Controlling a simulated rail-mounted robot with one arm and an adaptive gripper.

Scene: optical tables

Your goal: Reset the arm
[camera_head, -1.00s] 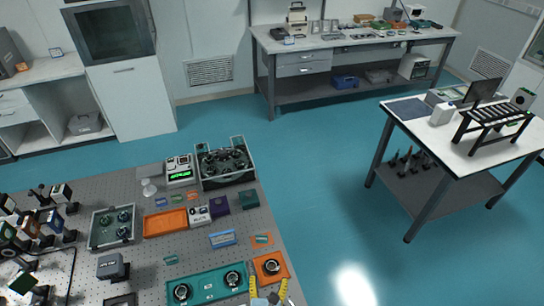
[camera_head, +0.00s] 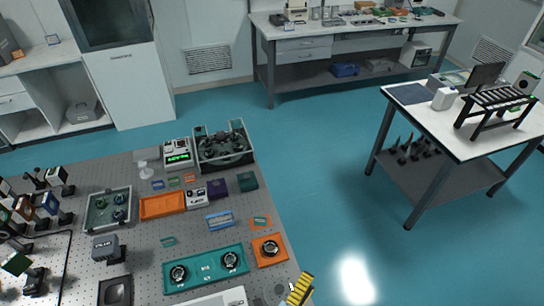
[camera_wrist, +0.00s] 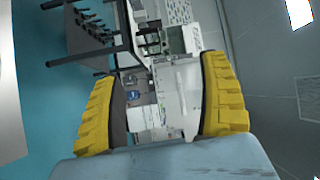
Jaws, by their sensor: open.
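My gripper (camera_head: 301,289) shows at the bottom edge of the head view, beside the right edge of the optical table (camera_head: 282,252). Its yellow ribbed fingers are partly cut off there. In the wrist view my gripper (camera_wrist: 165,105) has its two yellow fingers wide apart with nothing held between them. The wrist camera looks out sideways across the room, with the picture turned. Nothing touches the fingers.
An orange tray (camera_head: 269,251) and a teal tray (camera_head: 206,270) with round parts lie near the gripper. A glass-walled box (camera_head: 223,150) stands farther back. A white-topped table (camera_head: 450,125) stands right, across clear blue floor (camera_head: 320,190).

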